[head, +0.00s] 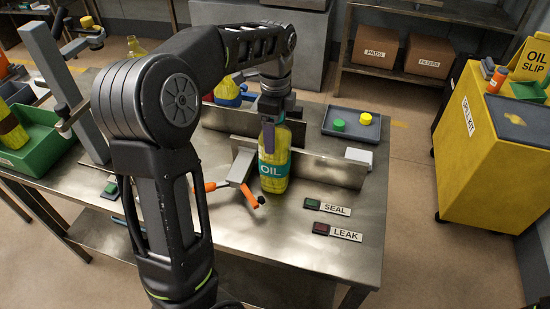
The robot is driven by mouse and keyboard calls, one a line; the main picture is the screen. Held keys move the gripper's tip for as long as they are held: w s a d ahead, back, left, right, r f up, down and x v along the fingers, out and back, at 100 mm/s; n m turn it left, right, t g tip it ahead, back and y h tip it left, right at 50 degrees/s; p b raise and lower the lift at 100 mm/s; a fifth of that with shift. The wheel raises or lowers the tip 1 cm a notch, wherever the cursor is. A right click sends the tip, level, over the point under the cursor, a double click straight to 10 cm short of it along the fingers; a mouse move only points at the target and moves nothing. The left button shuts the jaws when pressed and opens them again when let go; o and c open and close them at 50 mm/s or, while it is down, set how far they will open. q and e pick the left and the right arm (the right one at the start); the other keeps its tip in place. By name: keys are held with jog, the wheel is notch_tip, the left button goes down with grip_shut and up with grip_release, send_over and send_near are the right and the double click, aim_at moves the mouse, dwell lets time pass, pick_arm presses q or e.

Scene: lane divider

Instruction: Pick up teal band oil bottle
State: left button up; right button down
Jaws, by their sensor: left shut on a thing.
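The teal band oil bottle (273,182) is yellow-green with a teal label reading OIL. It is upright over the metal table (225,225), in front of the low metal divider (330,170). My left gripper (270,122) comes down over the bottle's top and is shut on it. The gripper hides the bottle's neck and cap. I cannot tell whether the bottle's base touches the table. My right gripper is not in view.
An orange-handled tool (238,172) lies just left of the bottle. SEAL (334,208) and LEAK (345,235) tags lie to the right. A grey tray (351,123) with green and yellow caps is behind the divider. A green bin (40,150) stands left.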

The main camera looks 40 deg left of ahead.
pick_arm(q)
jog(key=c, duration=1.2)
jog(key=shift+r, duration=0.1)
grip_shut()
jog(key=shift+r, duration=0.1)
